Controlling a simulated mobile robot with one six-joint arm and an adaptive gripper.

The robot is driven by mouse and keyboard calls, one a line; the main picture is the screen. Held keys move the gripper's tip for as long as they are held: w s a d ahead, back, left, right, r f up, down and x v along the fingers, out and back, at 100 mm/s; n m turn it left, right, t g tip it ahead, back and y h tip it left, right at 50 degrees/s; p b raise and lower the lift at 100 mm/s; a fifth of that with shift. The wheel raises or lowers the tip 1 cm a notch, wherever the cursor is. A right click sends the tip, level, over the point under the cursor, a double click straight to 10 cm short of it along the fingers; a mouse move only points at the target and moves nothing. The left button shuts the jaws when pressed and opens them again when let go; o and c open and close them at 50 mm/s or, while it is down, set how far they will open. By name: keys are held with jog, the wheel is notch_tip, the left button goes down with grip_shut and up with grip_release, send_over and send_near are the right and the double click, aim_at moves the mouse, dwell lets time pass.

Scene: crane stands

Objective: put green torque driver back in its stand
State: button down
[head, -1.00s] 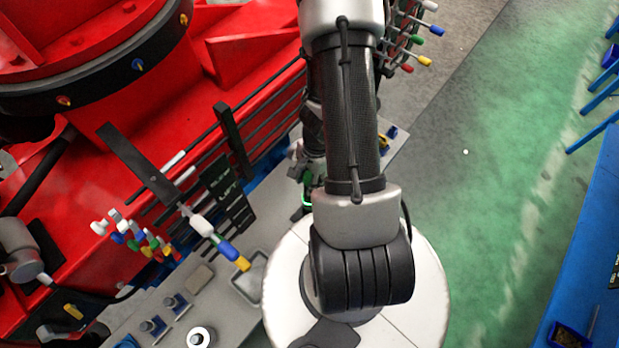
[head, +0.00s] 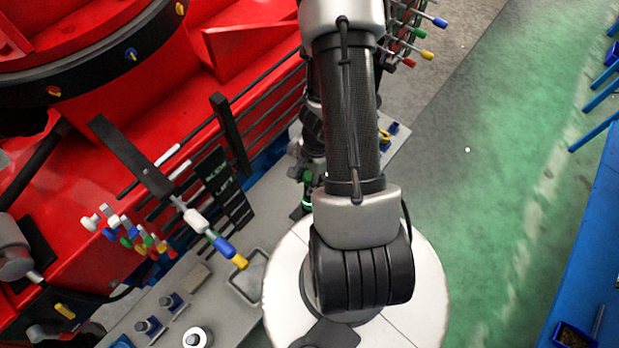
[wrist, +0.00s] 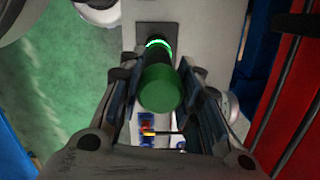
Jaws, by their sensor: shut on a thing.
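The green torque driver (wrist: 161,90) is between the two fingers of my gripper (wrist: 161,92), its round green end toward the wrist camera. My gripper is shut on it. Its dark body runs to a green glowing ring (wrist: 158,43) at a dark square plate (wrist: 157,32), which looks like the stand. I cannot tell whether its tip is inside the stand or just over it. In the head view, the driver's green part (head: 307,176) shows small beside my arm, above a green glow (head: 306,203). My arm hides much of this spot.
A grey bench (head: 225,305) runs along the red machine (head: 120,110), carrying posts and blocks. A rod with white, blue and yellow parts (head: 212,234) sticks out over it. Several coloured handles hang at the top (head: 425,53). Green floor at the right is open.

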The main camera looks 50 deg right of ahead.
jog(key=shift+f+b, duration=3.25)
jog(key=shift+b, duration=0.1)
jog(key=c, duration=1.1)
grip_release()
jog(key=shift+r, duration=0.1)
jog(key=r+p, duration=0.5)
jog(key=shift+d, duration=0.3)
jog(key=r, duration=0.4)
jog(key=d+r, duration=0.1)
jog(key=r, duration=0.6)
jog(key=shift+s+d+r, duration=0.15)
jog(key=shift+d+r, duration=0.1)
jog(key=shift+r, duration=0.15)
